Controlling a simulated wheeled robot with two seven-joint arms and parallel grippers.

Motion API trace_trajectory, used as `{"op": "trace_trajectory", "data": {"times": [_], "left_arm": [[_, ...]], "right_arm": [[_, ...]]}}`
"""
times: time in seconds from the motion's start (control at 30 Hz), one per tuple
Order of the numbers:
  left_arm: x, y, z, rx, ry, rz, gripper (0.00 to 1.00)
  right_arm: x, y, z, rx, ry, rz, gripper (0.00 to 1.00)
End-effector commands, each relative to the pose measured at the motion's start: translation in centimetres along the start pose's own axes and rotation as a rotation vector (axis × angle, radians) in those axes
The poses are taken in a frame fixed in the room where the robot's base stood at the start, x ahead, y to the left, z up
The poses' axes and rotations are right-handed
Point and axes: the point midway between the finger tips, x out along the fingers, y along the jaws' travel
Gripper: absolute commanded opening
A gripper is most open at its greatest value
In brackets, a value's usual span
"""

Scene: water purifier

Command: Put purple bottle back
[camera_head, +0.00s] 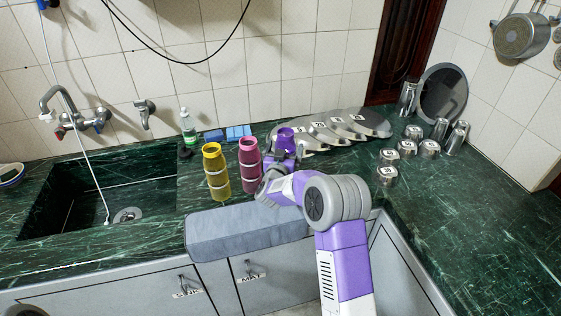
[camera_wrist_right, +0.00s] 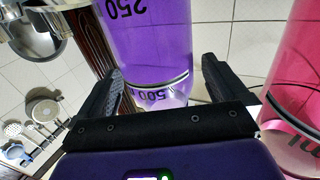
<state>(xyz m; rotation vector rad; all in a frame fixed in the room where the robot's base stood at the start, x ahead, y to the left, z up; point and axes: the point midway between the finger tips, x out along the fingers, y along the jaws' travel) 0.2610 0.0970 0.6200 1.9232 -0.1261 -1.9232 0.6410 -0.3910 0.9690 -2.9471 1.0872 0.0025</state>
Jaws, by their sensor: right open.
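The purple bottle (camera_head: 286,137) stands on the green marble counter behind my right gripper, which covers its lower part in the head view. In the right wrist view the purple bottle (camera_wrist_right: 145,40) is upside down in the picture and lies between the two dark fingers. My right gripper (camera_wrist_right: 160,85) is open around it, with a gap visible on the right side. In the head view my right gripper (camera_head: 284,156) is at the bottle's near side. My left gripper is not in view.
A pink bottle (camera_head: 249,165) stands close left of the purple one, and a yellow bottle (camera_head: 216,170) further left. Metal plates (camera_head: 345,127) lie behind to the right, with several steel cups (camera_head: 407,148) beyond. A sink (camera_head: 105,195) is at the left.

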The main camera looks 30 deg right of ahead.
Motion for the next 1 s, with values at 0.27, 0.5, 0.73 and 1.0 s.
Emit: {"op": "trace_trajectory", "data": {"times": [0.27,0.5,0.73,1.0], "left_arm": [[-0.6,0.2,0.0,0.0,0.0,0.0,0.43],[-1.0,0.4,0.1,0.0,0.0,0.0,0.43],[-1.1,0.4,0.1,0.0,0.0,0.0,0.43],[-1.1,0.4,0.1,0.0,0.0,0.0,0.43]], "right_arm": [[-5.3,-0.1,-0.1,-0.001,0.0,-0.004,1.0],[-9.4,-0.1,-0.1,0.0,0.0,-0.002,1.0],[-10.8,0.0,0.0,-0.001,0.001,0.0,1.0],[-10.8,0.0,0.0,0.0,0.001,0.0,1.0]]}}
